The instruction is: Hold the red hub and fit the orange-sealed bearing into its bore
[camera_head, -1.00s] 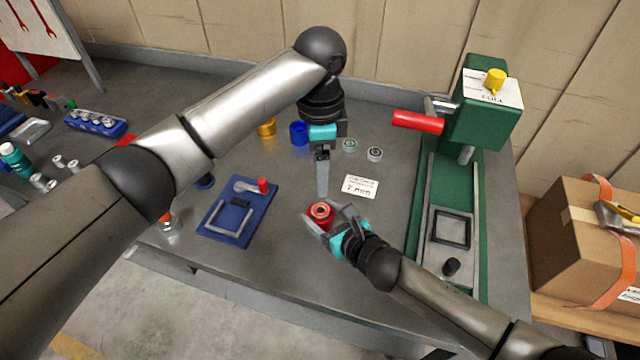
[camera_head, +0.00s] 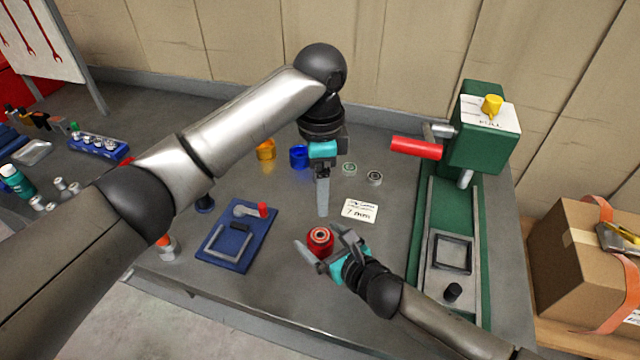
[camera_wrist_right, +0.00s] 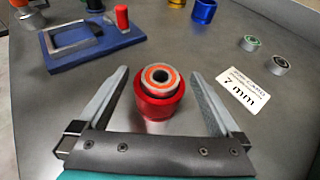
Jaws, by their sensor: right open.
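The red hub (camera_head: 320,250) stands upright on the grey bench; it is also in the right wrist view (camera_wrist_right: 158,107). The orange-sealed bearing (camera_wrist_right: 159,79) sits at the top of the hub, in line with its bore, and its upper part shows above the rim. How deep it sits is hard to tell. My right gripper (camera_head: 321,236) is open, its fingers on either side of the hub with gaps to both. My left gripper (camera_head: 322,210) points down above the bench, behind the hub, apart from it. It is edge-on, so its finger gap is hidden.
A blue tray (camera_head: 262,240) lies left of the hub. A "7 mm" card (camera_head: 360,210) and two small bearings, green-sealed (camera_head: 349,169) and dark-sealed (camera_head: 374,178), lie behind it. Blue (camera_head: 298,157) and gold (camera_head: 265,149) hubs stand farther back. A green press (camera_head: 480,140) stands right.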

